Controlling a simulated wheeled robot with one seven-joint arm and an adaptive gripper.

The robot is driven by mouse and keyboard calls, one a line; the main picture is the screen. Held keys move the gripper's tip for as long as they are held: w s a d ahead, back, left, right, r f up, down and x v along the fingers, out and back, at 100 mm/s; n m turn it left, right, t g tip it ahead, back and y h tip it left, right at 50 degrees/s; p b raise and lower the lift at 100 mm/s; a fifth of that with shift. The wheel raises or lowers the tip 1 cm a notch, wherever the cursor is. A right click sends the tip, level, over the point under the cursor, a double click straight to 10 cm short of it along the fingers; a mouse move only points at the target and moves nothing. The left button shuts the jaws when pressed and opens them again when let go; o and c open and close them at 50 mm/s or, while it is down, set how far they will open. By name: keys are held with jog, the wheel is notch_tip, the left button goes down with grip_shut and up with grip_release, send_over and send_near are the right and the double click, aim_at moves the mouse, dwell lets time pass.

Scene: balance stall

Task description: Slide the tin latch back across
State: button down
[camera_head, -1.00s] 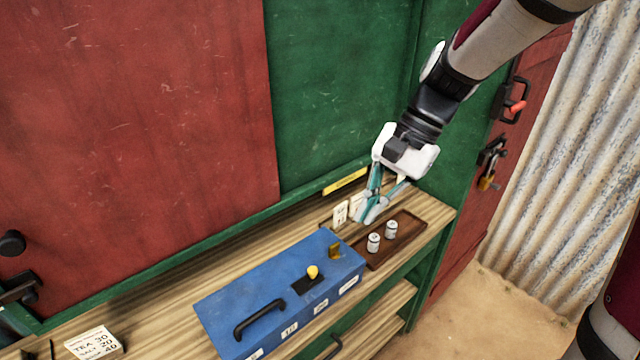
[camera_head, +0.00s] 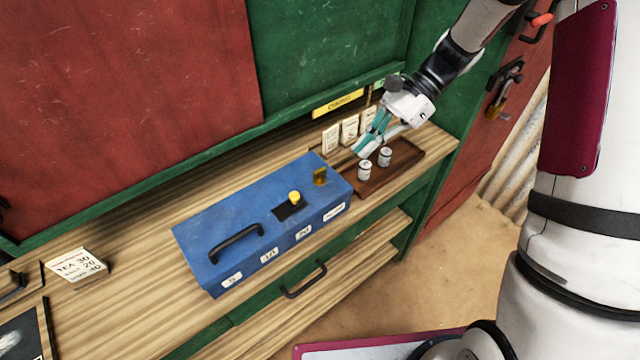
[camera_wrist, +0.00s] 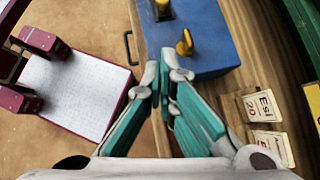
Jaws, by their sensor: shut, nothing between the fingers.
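A blue tin box (camera_head: 225,210) with a black handle (camera_head: 237,243) stands on the wooden counter. On its lid a yellow knob (camera_head: 294,197) sits in a dark slot plate (camera_head: 287,210). A small brass piece (camera_head: 320,176) stands near the lid's right end. I cannot tell for sure which of these is the latch. My gripper (camera_head: 363,150) is shut and empty, above and to the right of the box. In the wrist view, the box (camera_wrist: 215,30), the yellow knob (camera_wrist: 163,9) and the brass piece (camera_wrist: 185,44) show just beyond my fingertips (camera_wrist: 164,70).
A brown tray (camera_head: 405,160) with two small cans (camera_head: 364,170) (camera_head: 385,157) lies right of the box. Several price cards (camera_head: 331,139) stand behind it. A price block (camera_head: 78,266) sits at left. A drawer handle (camera_head: 303,280) juts from the counter front.

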jog(key=p, duration=0.2)
send_near(293, 209)
jog(key=f, duration=0.1)
jog(key=w+d+f, duration=0.2)
jog(key=f, duration=0.1)
jog(key=shift+d, duration=0.25)
jog(key=shift+s+a+p, duration=0.25)
jog(key=shift+a, duration=0.35)
jog(key=shift+s+a+p, duration=0.2)
jog(key=shift+s+a, duration=0.05)
jog(key=shift+a, duration=0.3)
jog(key=shift+s+a+f, duration=0.1)
jog(key=shift+s+a, duration=0.1)
jog(key=shift+a, duration=0.6)
jog(key=s+a, duration=0.1)
jog(key=s+a+p, duration=0.1)
jog(key=a, duration=0.1)
jog(key=shift+d, duration=0.1)
